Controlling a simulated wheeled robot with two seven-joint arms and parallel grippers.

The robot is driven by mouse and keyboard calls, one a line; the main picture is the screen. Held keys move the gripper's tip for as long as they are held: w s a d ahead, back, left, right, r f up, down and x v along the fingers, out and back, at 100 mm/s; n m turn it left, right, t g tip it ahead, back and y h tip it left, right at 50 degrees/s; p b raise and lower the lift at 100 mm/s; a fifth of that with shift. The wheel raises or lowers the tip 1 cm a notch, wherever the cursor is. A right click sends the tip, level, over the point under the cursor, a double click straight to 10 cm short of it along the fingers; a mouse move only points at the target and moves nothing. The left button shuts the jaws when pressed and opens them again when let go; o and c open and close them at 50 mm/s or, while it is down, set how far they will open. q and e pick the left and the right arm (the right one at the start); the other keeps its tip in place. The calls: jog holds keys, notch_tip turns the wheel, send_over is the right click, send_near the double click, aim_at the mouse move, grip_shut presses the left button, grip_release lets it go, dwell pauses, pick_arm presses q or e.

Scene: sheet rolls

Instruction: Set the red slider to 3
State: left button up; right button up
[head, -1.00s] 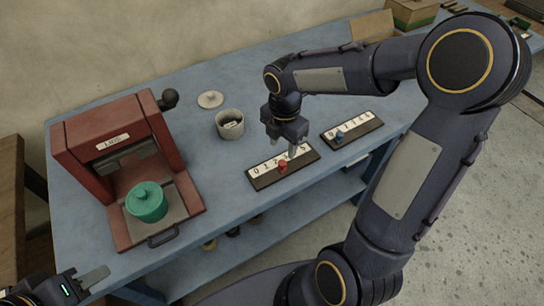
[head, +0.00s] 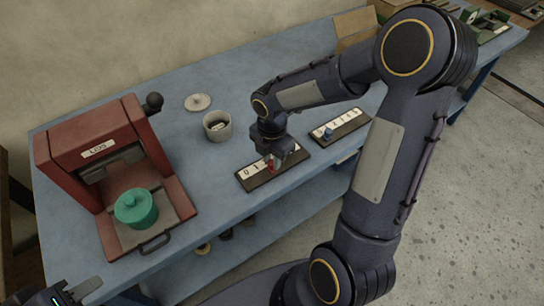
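The red slider (head: 270,167) sits on the nearer-left numbered board (head: 262,182), close to the middle of its scale. The digits 0 and 1 show to its left; the others are mostly hidden by my gripper. My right gripper (head: 276,162) points down over the board, its fingertips at the red slider. Whether the fingers are closed on it cannot be told. My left gripper (head: 76,291) is at the lower left corner, partly cut off, away from the boards, with no held object visible.
A second board (head: 348,133) with a blue slider (head: 328,134) lies right of the first. A grey cup (head: 217,127), a round lid (head: 198,102) and a red press (head: 92,150) holding a green lidded pot (head: 136,208) stand left on the blue table (head: 170,92).

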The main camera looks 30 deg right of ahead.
aim_at(282, 165)
grip_shut()
jog(key=shift+w+d+p, duration=0.1)
jog(key=shift+d+p, duration=0.5)
jog(key=shift+d, duration=1.05)
jog(key=o, duration=0.8)
grip_release()
jog(key=shift+a, duration=0.1)
notch_tip(282, 165, up, 8)
